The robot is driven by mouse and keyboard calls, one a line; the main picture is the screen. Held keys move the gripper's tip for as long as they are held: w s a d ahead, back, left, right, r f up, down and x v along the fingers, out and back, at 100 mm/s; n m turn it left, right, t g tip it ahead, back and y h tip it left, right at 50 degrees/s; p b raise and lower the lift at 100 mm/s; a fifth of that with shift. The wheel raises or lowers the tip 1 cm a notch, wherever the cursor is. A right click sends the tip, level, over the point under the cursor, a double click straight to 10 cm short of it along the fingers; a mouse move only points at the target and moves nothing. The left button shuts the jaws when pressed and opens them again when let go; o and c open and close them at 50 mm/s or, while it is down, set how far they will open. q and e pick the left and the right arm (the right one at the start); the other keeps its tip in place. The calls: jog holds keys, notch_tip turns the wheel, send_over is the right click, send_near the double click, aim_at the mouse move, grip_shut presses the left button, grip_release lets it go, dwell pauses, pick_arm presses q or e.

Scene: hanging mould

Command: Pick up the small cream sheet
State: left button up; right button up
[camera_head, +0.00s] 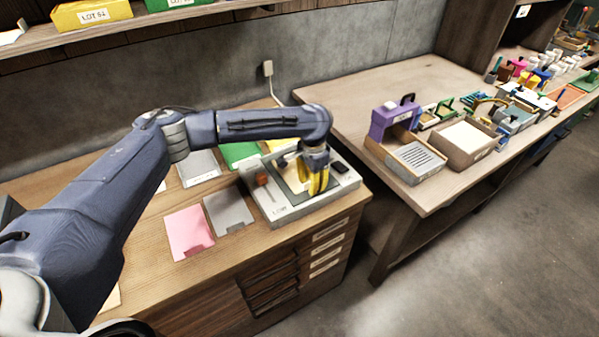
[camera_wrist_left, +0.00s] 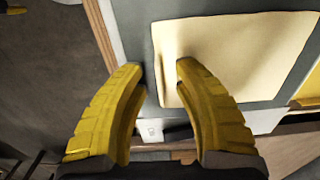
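The small cream sheet (camera_wrist_left: 240,55) lies on a dark grey-green plate (camera_wrist_left: 140,35) in the left wrist view. A narrow raised ridge or tab shows on the sheet near its left edge. My left gripper (camera_wrist_left: 160,68) has its yellow fingers apart, one on each side of that ridge in the picture; contact cannot be told. In the head view my left gripper (camera_head: 318,186) points down over the pale tray (camera_head: 285,211) holding the plate and hides part of it. My right gripper is not in view.
A pink sheet (camera_head: 188,232) and a grey sheet (camera_head: 228,212) lie left of the tray. A green sheet (camera_head: 240,153) lies behind it. A small orange-brown knob (camera_head: 262,179) stands on the tray. Another bench (camera_head: 350,105) with several boxes stands to the right.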

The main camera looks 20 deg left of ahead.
pick_arm(q)
grip_shut()
jog(key=shift+r, duration=0.1)
dwell(0.3)
